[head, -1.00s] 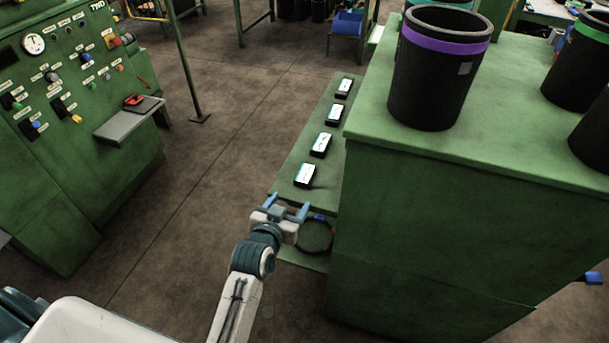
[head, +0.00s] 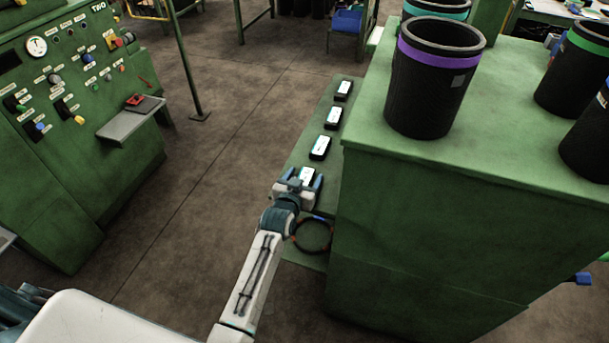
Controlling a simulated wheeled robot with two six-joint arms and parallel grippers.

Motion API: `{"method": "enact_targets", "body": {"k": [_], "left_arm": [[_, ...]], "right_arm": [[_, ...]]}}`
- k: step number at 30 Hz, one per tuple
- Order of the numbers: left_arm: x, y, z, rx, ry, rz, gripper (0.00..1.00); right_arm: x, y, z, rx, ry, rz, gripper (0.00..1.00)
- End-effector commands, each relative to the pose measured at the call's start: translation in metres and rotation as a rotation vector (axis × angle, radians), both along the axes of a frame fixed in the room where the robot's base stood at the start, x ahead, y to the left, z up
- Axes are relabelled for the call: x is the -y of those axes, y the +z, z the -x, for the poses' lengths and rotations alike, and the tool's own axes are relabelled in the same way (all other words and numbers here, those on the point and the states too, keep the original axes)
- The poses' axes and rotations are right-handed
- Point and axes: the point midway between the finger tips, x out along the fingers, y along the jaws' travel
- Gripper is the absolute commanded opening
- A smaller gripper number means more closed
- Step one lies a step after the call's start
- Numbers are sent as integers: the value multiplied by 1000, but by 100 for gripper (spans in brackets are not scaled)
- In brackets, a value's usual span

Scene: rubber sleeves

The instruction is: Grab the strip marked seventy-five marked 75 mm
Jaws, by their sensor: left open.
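Several short black strips with white label faces lie in a row on a narrow green shelf, and their markings are too small to read. The nearest strip (head: 308,174) is partly hidden by my left gripper (head: 301,180). That gripper is open, its blue fingers on either side of the strip's near end; I cannot tell whether they touch it. The other strips, the second (head: 320,147), the third (head: 334,117) and the farthest (head: 343,90), lie farther along the shelf. My right gripper is not in view.
A dark ring (head: 313,250) lies on the shelf's near end, close to my left wrist. A tall green cabinet (head: 430,235) walls off the shelf's right side, with black bins such as a purple-banded one (head: 435,85) on top. The floor left of the shelf is clear.

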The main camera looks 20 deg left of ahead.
Motion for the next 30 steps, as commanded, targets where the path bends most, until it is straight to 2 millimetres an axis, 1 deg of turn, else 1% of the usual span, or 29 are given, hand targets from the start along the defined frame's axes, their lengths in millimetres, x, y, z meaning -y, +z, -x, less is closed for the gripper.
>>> {"method": "enact_targets", "body": {"k": [3,9,11,15,17,25,28,30], "left_arm": [[0,-1,-5,1,0,0,67],[0,-2,-5,1,0,0,67],[0,-2,-5,1,0,0,58],[0,-2,-5,1,0,-1,30],[0,-2,-5,0,0,-1,19],[0,0,-5,1,0,-1,19],[0,7,-6,3,0,0,19],[0,18,-6,5,1,0,19]], "right_arm": [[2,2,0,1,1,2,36],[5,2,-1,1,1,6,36],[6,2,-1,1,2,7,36],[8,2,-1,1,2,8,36],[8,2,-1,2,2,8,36],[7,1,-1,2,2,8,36],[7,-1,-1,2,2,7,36],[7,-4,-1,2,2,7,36]]}}
